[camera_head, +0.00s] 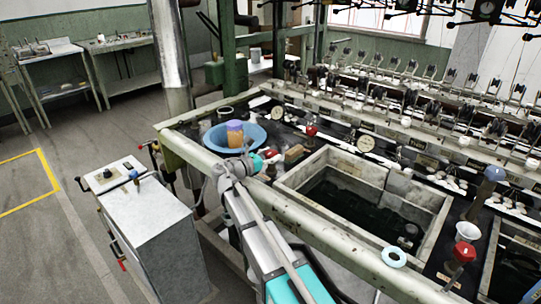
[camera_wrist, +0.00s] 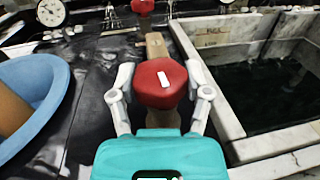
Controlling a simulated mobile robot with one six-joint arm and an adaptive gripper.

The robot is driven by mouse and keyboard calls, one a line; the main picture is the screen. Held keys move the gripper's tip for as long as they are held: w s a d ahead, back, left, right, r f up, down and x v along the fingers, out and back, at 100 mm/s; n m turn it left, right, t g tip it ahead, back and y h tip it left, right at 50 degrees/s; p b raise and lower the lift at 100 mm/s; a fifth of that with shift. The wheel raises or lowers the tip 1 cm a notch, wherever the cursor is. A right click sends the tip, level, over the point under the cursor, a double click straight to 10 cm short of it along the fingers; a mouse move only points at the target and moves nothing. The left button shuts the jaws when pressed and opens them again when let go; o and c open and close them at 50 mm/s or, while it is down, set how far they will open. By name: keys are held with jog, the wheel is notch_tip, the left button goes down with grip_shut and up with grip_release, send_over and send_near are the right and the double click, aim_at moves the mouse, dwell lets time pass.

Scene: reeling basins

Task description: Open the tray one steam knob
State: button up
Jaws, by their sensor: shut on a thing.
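A red steam knob (camera_wrist: 158,92) with a white mark on top sits between the two fingers of my gripper (camera_wrist: 161,80) in the wrist view. The fingers are shut on its left and right sides. The white mark points nearly up the picture, tilted slightly. In the head view my gripper (camera_head: 259,163) reaches over the basin's front rail, with the red knob (camera_head: 271,154) partly hidden at its tip. A second red knob (camera_head: 311,130) stands farther back; it also shows at the top of the wrist view (camera_wrist: 142,6).
A blue bowl (camera_head: 213,137) holding an orange and purple thing (camera_head: 235,133) is left of my gripper. A stone basin (camera_head: 429,197) of dark water lies to the right. A brown wooden piece (camera_head: 294,153) lies just behind the knob.

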jog(key=n+t+y, duration=0.4)
jog(key=y, duration=0.1)
jog(key=shift+s+d, duration=0.15)
jog(key=shift+d, duration=0.05)
jog(key=n+t+y, duration=0.1)
jog(key=n+y, duration=0.1)
jog(key=y, duration=0.1)
jog(key=n+y, duration=0.2)
jog(key=y, duration=0.1)
jog(key=shift+t, duration=0.4)
jog(key=n+y, duration=0.1)
jog(key=y, duration=0.1)
jog(key=n+y, duration=0.2)
jog(key=y, duration=0.1)
jog(key=n+g+y, duration=0.1)
jog(key=n+y, duration=0.1)
jog(key=y, duration=0.1)
jog(key=shift+w, duration=0.25)
jog(key=shift+n+g+y, duration=1)
jog(key=shift+n+y, duration=0.6)
jog(key=shift+y, duration=0.5)
jog(key=o, duration=1.2)
jog(key=shift+s, duration=0.15)
jog(key=v, duration=1.1)
jog(key=shift+s+d, duration=0.25)
jog(key=shift+d, duration=0.1)
